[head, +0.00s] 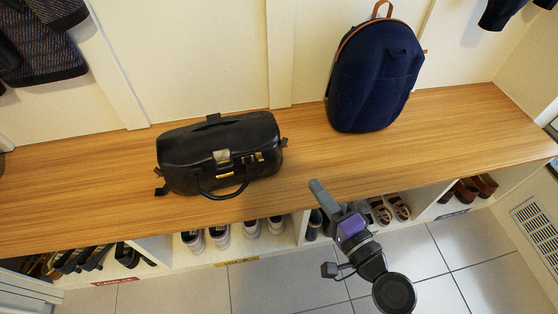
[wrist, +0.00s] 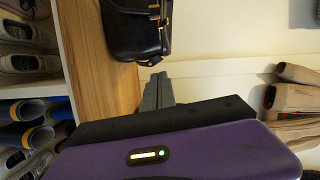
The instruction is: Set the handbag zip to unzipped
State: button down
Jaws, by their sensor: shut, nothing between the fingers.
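A black leather handbag (head: 220,154) sits on the wooden bench, left of the middle in the head view. It has a front clasp, gold-coloured fittings and a handle hanging at its front. Whether its zip is open or closed cannot be told. Part of the handbag (wrist: 137,30) also shows at the top of the wrist view. My gripper (head: 316,188) is in front of the bench edge, to the right of the handbag and apart from it. Its fingers (wrist: 157,88) are shut and empty in the wrist view.
A navy backpack (head: 372,78) stands on the wooden bench (head: 318,152), right of the handbag. Cubbies below hold several shoes, including white sneakers (head: 222,235) and sandals (head: 390,209). Clothes hang above at both sides. Bare bench lies between the bags; tiled floor (head: 270,286) is in front.

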aim_at(244, 152)
jog(key=w+a+r+y, duration=0.1)
jog(key=w+a, duration=0.5)
jog(key=a, duration=0.4)
jog(key=shift+a+m, duration=0.25)
jog(key=shift+m, duration=0.15)
jog(key=shift+s+a+r, duration=0.1)
jog(key=a, duration=0.1)
jog(key=s+a+p, duration=0.1)
jog(key=a+p, duration=0.1)
jog(key=a, duration=0.1)
jog(key=shift+s+a, duration=0.1)
jog(key=shift+s, duration=0.25)
